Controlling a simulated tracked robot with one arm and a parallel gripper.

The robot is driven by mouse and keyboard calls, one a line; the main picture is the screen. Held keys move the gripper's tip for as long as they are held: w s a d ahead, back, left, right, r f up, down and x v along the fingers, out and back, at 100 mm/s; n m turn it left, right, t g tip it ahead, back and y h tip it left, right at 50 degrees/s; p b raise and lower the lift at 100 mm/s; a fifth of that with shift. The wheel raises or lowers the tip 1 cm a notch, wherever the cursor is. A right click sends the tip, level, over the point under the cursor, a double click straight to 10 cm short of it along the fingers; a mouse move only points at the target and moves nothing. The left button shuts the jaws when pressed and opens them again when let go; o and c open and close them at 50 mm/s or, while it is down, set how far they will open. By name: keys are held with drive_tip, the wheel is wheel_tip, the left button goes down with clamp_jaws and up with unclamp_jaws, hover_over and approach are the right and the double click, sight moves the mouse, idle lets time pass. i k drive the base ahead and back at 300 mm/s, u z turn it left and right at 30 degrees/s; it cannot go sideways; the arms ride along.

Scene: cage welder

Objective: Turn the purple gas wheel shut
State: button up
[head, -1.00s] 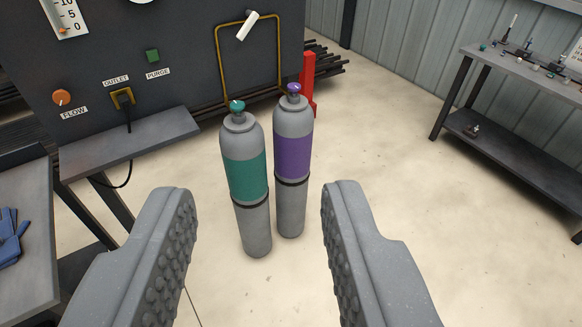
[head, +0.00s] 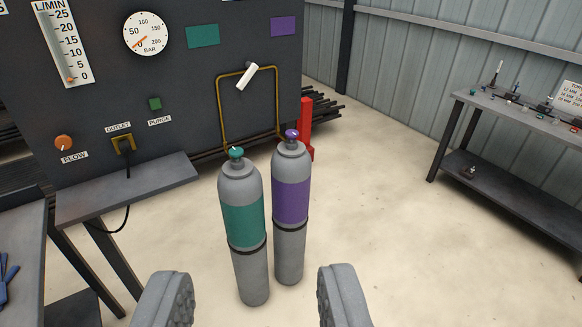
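The purple gas wheel (head: 291,134) is a small knob on top of the grey cylinder with a purple band (head: 290,203), near the middle of the head view. A second cylinder with a teal band (head: 243,221) stands just left of it, with a teal wheel (head: 236,153) on top. Both cylinders are upright. My gripper (head: 257,300) is open and empty, its two grey padded fingers low in the view, below and nearer than the wheels. It touches neither wheel.
Behind stands a dark panel with a gauge (head: 147,34), a yellow pipe with a white lever (head: 247,76), and a shelf (head: 128,188) at left. A red post (head: 306,128) is behind the purple cylinder. A workbench (head: 520,125) is at right. The floor between is clear.

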sight(291, 133)
drive_tip(key=z, duration=0.5)
drive_tip(key=i, duration=0.85)
drive_tip(key=z, duration=0.3)
drive_tip(key=i, duration=1.5)
drive_tip(key=u, duration=0.65)
